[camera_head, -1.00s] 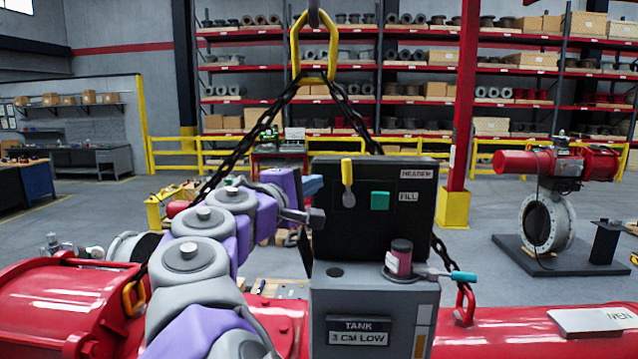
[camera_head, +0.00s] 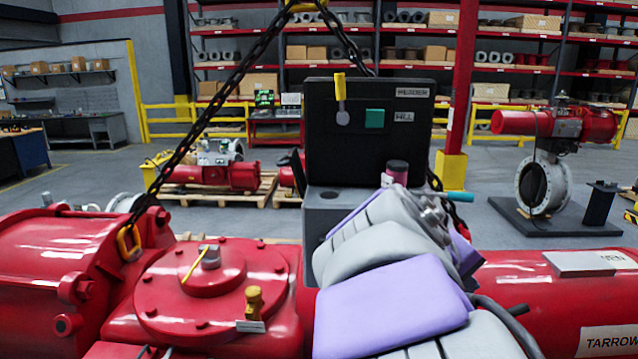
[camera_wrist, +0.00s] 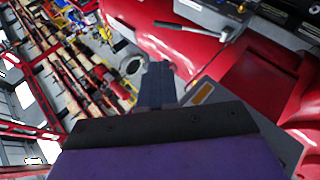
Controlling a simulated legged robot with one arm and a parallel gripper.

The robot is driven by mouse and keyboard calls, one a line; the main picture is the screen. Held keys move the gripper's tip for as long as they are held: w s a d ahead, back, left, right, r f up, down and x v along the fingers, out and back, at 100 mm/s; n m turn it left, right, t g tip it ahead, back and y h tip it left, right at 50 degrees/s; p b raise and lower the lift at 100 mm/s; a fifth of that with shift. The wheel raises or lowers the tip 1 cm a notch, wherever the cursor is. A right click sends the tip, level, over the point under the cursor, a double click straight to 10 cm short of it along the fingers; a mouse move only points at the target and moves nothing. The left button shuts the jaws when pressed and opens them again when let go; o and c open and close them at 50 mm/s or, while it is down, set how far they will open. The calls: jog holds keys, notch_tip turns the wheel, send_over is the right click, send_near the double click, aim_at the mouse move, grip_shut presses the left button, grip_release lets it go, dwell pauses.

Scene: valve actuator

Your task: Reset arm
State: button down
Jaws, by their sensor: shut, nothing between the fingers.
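My arm is folded low in front of the red valve actuator (camera_head: 215,290) in the head view. Its links cover the lower right of the grey tank housing (camera_head: 325,210). My gripper (camera_wrist: 158,85) shows in the wrist view as dark fingers pressed together, with nothing between them. In the head view I cannot make out its fingertips. The black control box (camera_head: 365,140) stands upright above the tank housing, with a yellow lever (camera_head: 340,88) pointing up and a green button (camera_head: 374,118).
A black chain (camera_head: 215,110) slopes down to the actuator's left lug. A second red valve unit (camera_head: 550,130) stands on the floor at the right. Yellow railings (camera_head: 190,122) and red shelving (camera_head: 420,68) are behind.

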jog(key=s+a+f+m+g+y+b, duration=0.1)
jog(key=s+f+g+y+b, duration=0.15)
jog(key=s+f, duration=0.6)
jog(key=s+a+f+m+g+y+b, duration=0.15)
jog(key=s+f+b, duration=0.35)
jog(key=f, duration=0.7)
jog(key=s+a+f+g+y+b, duration=0.2)
jog(key=s+a+f, duration=0.5)
jog(key=s+f, duration=0.4)
jog(key=shift+s+a+f+g+y+b, duration=0.3)
jog(key=shift+s+f+y+b, duration=0.15)
jog(key=shift+s+y, duration=1)
jog(key=shift+m, duration=0.25)
jog(key=shift+a, duration=0.5)
jog(key=shift+d, duration=0.15)
